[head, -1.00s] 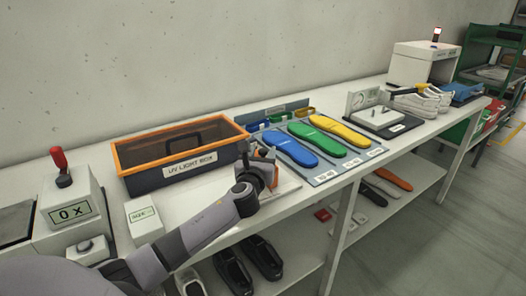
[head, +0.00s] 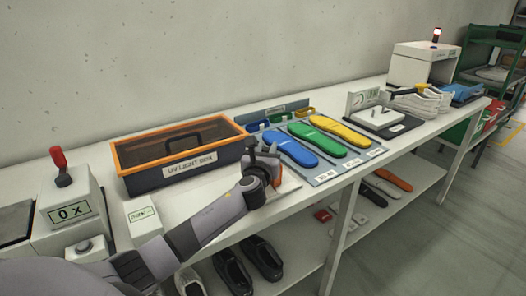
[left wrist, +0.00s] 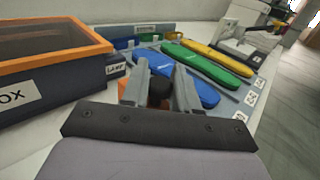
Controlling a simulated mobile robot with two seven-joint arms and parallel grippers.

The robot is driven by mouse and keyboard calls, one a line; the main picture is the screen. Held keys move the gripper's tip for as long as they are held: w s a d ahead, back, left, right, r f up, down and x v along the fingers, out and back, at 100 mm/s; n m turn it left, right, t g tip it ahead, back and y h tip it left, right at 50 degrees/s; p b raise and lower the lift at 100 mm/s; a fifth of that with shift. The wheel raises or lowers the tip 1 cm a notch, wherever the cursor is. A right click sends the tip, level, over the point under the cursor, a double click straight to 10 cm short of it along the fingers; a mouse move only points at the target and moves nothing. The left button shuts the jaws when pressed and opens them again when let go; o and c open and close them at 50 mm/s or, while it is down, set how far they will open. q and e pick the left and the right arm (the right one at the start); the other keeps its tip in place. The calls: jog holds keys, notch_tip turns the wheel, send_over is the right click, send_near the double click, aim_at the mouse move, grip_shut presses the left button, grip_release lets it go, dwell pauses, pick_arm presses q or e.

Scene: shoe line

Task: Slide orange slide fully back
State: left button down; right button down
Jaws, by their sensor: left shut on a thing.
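The orange slide (left wrist: 152,104) is mostly hidden by my left gripper in the left wrist view. Only small orange patches show around the fingers, with a dark rounded part between them. My left gripper (left wrist: 160,88) is shut on this part. In the head view, my left gripper (head: 266,158) is at the right end of the UV light box, over a pale board (head: 290,181) near the table's front edge. The slide is largely covered by my wrist there, so its exact position cannot be told. My right gripper is not in view.
The UV light box (head: 180,176) with an orange rim stands just left of my gripper. Blue (head: 290,149), green (head: 317,140) and yellow (head: 342,131) insoles lie on a grey mat to the right. A counter box (head: 68,212) stands at the left.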

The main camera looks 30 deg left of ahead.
pick_arm(q)
jog(key=w, duration=0.1)
jog(key=w+d+b, duration=0.1)
jog(key=w, duration=0.1)
jog(key=shift+w+d, duration=0.15)
jog(key=shift+d, duration=0.05)
jog(key=shift+w+d, duration=0.1)
jog(key=shift+w, duration=0.15)
jog(key=shift+r, duration=0.2)
jog(key=c, duration=1)
grip_release()
jog(key=shift+o, duration=0.2)
jog(key=shift+w+d, duration=0.1)
jog(key=shift+w, duration=0.05)
jog(key=shift+f, duration=0.1)
